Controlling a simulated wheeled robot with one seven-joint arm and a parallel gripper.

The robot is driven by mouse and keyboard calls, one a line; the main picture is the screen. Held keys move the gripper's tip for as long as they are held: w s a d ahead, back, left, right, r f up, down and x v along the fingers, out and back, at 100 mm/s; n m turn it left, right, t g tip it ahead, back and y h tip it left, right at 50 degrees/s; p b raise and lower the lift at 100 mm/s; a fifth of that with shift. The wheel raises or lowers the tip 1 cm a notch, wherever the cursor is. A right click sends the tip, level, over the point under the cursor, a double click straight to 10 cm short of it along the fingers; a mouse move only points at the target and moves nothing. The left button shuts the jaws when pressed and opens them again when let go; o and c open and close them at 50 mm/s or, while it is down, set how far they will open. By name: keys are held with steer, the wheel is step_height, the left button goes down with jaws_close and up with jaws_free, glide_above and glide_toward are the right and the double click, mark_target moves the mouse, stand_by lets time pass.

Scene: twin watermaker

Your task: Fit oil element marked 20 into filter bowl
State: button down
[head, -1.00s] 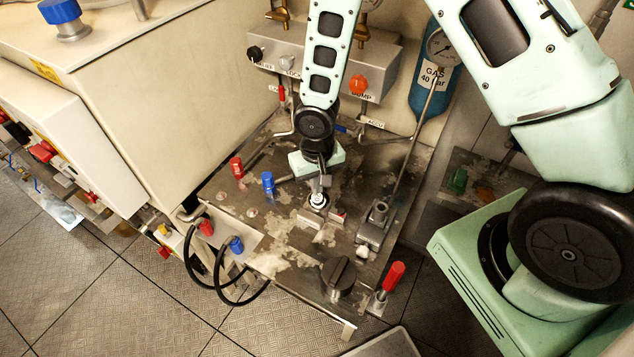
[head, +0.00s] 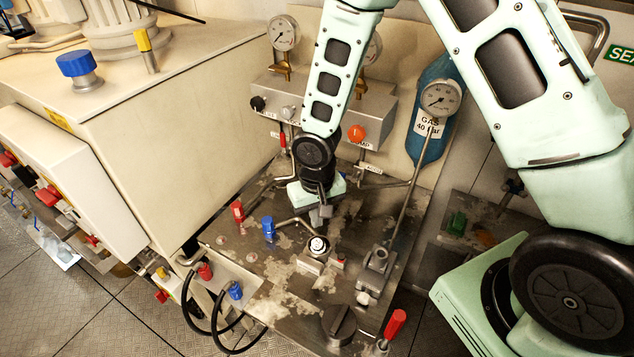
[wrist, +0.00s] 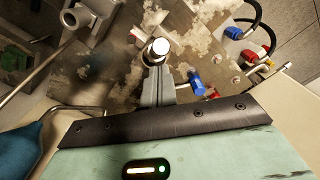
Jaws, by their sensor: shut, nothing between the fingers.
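A small round part with a white top and a dark mark (head: 317,245) sits upright in a metal block on the bench; I take it for the oil element in the filter bowl, but its number is too small to read. In the wrist view its pale top (wrist: 160,47) shows just past my fingertips. My gripper (head: 321,214) is shut and empty, above and behind that part, with a visible gap in the head view. In the wrist view my closed fingers (wrist: 159,85) point towards it. The bowl's walls are mostly hidden by the part and its block.
A grey upright socket fixture (head: 377,260) stands to the right. A black knob (head: 338,322) and a red handle (head: 395,325) are at the front. Red (head: 238,211) and blue (head: 268,228) valves stand left. A gauge and rod (head: 440,98) rise at right.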

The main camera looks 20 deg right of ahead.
step_height(320, 180, up, 15)
steer(key=b, duration=0.2)
